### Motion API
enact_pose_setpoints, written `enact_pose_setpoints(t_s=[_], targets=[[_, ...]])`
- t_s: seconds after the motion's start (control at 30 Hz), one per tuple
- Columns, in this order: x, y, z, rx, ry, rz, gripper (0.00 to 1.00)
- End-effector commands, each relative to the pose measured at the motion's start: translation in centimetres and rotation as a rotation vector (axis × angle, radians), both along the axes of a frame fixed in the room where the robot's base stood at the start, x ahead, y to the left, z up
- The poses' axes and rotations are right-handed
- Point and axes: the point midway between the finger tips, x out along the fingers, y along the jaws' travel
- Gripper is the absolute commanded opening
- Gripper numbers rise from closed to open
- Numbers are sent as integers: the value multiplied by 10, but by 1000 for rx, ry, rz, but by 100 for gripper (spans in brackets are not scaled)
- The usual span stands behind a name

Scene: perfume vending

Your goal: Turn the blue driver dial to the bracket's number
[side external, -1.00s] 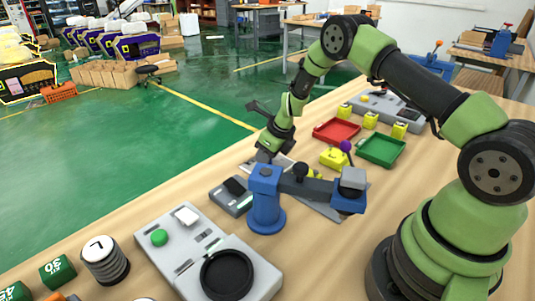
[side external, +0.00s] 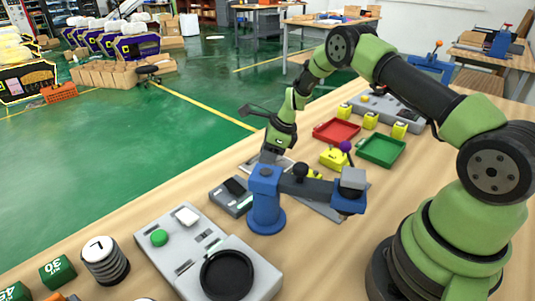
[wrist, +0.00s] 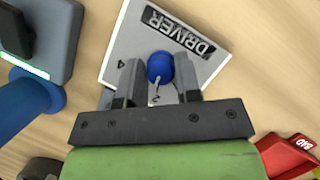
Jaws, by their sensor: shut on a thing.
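The blue driver dial (wrist: 160,66) is a round knob on a pale plate (wrist: 128,50) marked "DRIVER" in the wrist view. Small digits, apparently a 4 and a 2, show on the plate near it. My gripper (wrist: 159,84) is shut on the dial, with one finger on each side of it. In the side external view, my gripper (side external: 270,155) is low at the plate, behind the blue post, and the dial is hidden. I cannot make out a bracket number in either view.
A blue post with a side arm (side external: 266,200) stands close in front of my gripper. A grey device (side external: 232,198) is beside it. Red (side external: 337,130) and green (side external: 381,149) trays lie to the right. A stack marked 7 (side external: 105,260) stands at the front left.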

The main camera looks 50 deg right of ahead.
Motion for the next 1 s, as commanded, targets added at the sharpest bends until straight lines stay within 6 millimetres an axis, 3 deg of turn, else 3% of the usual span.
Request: enact_pose_setpoints(t_s=[0.4, 0.9, 0.93, 1.0], targets=[[-1, -2, -1, 0, 4, 180, 8], [-1, -2, -1, -1, 4, 201, 8], [-1, -2, -1, -2, 4, 201, 34], [-1, -2, -1, -2, 4, 201, 50]])
